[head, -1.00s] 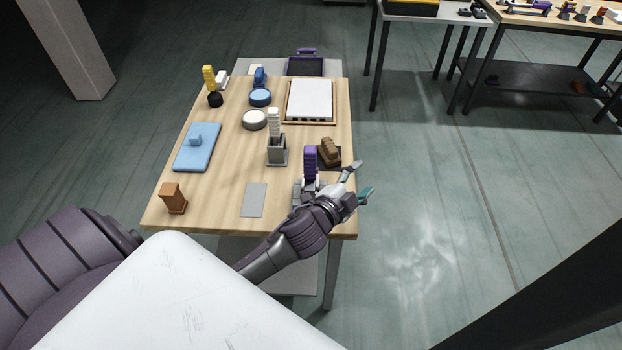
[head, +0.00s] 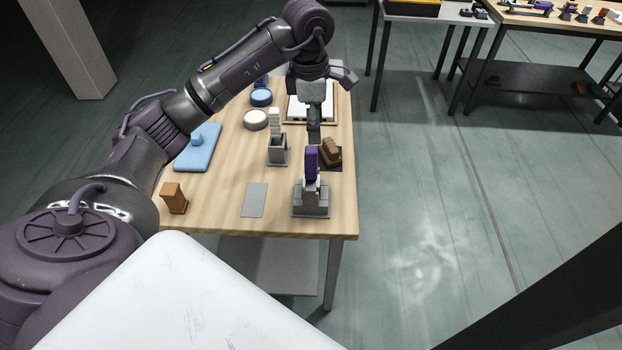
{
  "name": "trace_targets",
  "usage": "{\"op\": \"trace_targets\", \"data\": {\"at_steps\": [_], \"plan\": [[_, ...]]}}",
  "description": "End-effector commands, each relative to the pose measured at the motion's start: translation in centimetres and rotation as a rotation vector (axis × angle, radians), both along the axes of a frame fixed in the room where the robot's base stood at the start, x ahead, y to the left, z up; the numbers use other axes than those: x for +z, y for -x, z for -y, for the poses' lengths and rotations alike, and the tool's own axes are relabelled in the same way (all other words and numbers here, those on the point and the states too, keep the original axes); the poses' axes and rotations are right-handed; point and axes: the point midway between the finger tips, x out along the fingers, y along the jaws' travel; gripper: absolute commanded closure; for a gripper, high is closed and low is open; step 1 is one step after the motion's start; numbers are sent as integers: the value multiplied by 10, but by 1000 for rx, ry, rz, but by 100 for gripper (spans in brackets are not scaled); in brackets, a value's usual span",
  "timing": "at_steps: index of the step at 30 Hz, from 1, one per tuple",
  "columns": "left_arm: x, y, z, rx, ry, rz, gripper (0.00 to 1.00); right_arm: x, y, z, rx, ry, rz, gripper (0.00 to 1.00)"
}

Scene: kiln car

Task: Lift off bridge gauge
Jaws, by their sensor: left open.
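A purple upright grip (head: 311,164) stands on a stepped grey block (head: 311,200) at the table's near right corner. I take this to be the bridge gauge on its stand, but cannot be sure. My left gripper (head: 314,132) points down just behind the purple grip in the picture, open and holding nothing that I can see. One finger largely hides the other. I cannot tell whether it touches the grip; it looks apart. My right gripper is not in view.
A brown ridged piece (head: 330,151) sits close right of the purple grip. A grey holder with a white piece (head: 277,150) stands left. A flat grey plate (head: 254,200), wooden block (head: 174,197) and blue slab (head: 198,150) lie on the wooden table (head: 225,205).

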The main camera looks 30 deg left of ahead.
Motion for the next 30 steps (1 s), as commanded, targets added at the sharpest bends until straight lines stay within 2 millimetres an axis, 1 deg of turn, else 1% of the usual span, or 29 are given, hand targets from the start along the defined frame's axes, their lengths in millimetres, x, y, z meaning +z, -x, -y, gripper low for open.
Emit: {"op": "trace_targets", "data": {"at_steps": [1,2,5,12,15,18,23,27,30], "plan": [[5,1,-11,9,-40,-8,40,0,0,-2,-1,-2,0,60],[6,2,-15,13,-57,-13,40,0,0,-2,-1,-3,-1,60],[-1,4,-20,17,-77,-22,40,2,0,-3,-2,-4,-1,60],[-47,4,-19,17,-74,-25,40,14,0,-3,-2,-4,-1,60],[-63,4,-18,17,-72,-24,40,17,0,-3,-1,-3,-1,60],[-73,3,-18,16,-72,-20,40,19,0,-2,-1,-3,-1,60],[-82,1,-17,17,-70,-21,40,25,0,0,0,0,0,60],[-101,-3,-13,16,-69,-25,40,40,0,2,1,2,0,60],[-117,-5,-14,17,-71,-22,40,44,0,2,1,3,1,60]]}}
